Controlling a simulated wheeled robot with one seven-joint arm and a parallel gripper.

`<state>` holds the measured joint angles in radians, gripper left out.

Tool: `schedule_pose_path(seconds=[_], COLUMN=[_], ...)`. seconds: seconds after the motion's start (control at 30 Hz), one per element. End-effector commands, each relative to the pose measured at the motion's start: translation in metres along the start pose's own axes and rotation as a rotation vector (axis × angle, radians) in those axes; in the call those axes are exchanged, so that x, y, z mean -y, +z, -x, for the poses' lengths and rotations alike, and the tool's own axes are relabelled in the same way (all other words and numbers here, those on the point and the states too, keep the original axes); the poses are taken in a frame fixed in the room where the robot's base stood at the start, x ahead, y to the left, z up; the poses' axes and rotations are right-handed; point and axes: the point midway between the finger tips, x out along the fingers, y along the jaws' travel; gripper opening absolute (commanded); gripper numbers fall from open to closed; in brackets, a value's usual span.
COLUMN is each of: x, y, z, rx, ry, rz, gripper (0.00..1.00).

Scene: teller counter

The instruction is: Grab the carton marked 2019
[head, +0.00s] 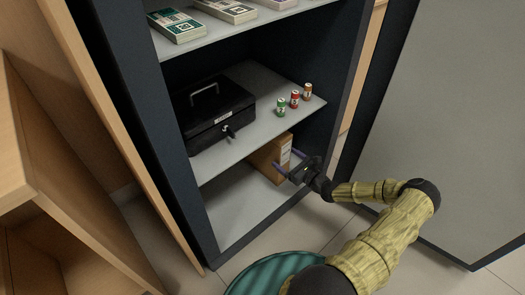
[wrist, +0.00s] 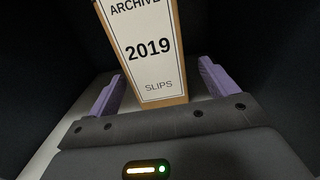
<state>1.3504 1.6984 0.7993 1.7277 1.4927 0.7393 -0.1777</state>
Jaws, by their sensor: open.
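The carton marked 2019 (head: 268,155) is a brown box with a white label, standing on the bottom shelf of the dark cabinet. In the wrist view the carton (wrist: 150,55) shows its label reading ARCHIVE, 2019, SLIPS. My gripper (head: 291,167) is at the carton's labelled front. In the wrist view my gripper (wrist: 162,92) is open, with one purple finger on each side of the carton's lower part. A gap shows between each finger and the carton. The carton's top and back are partly hidden.
The middle shelf (head: 230,150) above the carton holds a black cash box (head: 212,112) and three small rolls, green (head: 281,107), red (head: 294,99) and brown (head: 307,91). Banknote bundles (head: 177,26) lie on the top shelf. The bottom shelf (head: 238,205) is bare left of the carton.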

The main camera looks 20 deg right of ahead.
Motion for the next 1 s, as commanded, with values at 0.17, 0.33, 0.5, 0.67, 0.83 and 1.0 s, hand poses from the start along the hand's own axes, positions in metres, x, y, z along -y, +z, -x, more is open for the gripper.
schedule_pose_path(seconds=[0.17,0.33,0.5,0.67,0.83,1.0], x=[0.000,0.000,-0.001,-0.003,-0.004,-0.004], y=[0.001,0.001,-0.001,-0.002,0.000,0.003], z=[-0.006,-0.006,-0.011,-0.027,-0.048,-0.058], rx=[0.001,0.000,0.000,0.001,0.001,0.000], ry=[0.000,0.000,0.001,0.002,0.002,0.001], rz=[0.001,0.001,0.001,0.002,0.002,0.002], gripper=[0.85,0.85,0.85,0.85,0.85,0.85])
